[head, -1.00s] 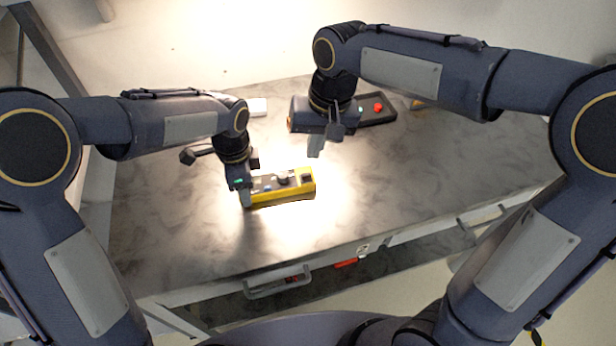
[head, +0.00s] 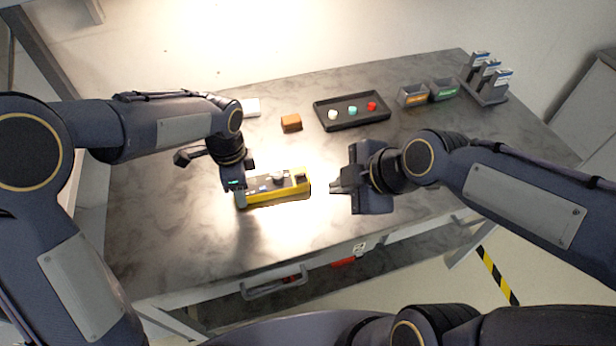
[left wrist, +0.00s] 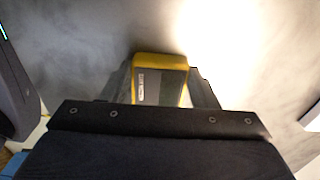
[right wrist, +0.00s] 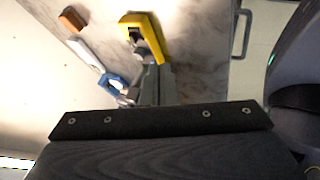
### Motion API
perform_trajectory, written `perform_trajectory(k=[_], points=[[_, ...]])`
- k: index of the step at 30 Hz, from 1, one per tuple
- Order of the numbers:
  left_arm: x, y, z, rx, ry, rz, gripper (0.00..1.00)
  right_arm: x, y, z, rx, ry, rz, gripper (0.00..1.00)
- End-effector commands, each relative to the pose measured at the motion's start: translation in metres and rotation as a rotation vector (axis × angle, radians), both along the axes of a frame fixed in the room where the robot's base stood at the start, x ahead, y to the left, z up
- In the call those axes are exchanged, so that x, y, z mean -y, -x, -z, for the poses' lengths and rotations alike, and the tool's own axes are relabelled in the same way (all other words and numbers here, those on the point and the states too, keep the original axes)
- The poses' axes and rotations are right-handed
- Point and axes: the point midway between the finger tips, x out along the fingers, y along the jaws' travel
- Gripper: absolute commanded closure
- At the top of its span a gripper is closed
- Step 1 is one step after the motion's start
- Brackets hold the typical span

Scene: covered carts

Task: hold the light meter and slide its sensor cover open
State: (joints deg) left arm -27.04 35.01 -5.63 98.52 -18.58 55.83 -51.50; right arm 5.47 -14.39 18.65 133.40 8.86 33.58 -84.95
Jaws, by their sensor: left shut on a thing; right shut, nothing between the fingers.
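The light meter (head: 292,194) is a yellow box with a grey top, a pale round part and a dark square near its right end. My left gripper (head: 240,196) is shut on its left end. The left wrist view shows the meter (left wrist: 172,62) between the left fingers (left wrist: 162,88). My right gripper (head: 334,187) is shut and empty, a little right of the meter's right end and apart from it. In the right wrist view the meter's yellow end (right wrist: 156,42) lies just beyond the right fingers (right wrist: 154,72). I cannot tell how far the sensor cover is open.
Behind the meter are a brown block (head: 291,123), a white item (head: 250,107) and a black tray (head: 325,123) with three coloured knobs. Two small bins (head: 413,97) and a rack (head: 488,95) stand at the back right. The marbled tabletop (head: 410,215) is clear around the right gripper.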

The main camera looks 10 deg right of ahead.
Motion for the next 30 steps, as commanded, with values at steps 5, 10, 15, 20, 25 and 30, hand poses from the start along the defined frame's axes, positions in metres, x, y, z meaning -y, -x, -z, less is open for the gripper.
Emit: perform_trajectory(k=[5,10,15,20,25,30], points=[[0.000,0.000,0.000,0.001,0.001,0.000,0.75,0.000,0.000,0.000,0.006,0.004,-0.006,1.00],[0.000,0.000,0.000,0.001,0.001,0.000,0.75,0.000,0.000,0.001,0.005,0.004,-0.007,1.00],[0.000,0.000,0.000,0.001,0.001,0.000,0.75,-0.005,-0.005,0.011,-0.002,0.004,-0.007,1.00],[0.000,0.000,0.000,0.001,0.001,0.000,0.75,-0.017,-0.016,0.034,-0.005,0.006,-0.009,1.00],[0.000,0.000,0.000,0.001,0.001,0.000,0.75,-0.031,-0.030,0.059,-0.003,0.005,-0.013,1.00],[0.000,0.000,0.000,0.001,0.001,0.000,0.75,-0.042,-0.041,0.078,0.000,0.004,-0.014,1.00]])
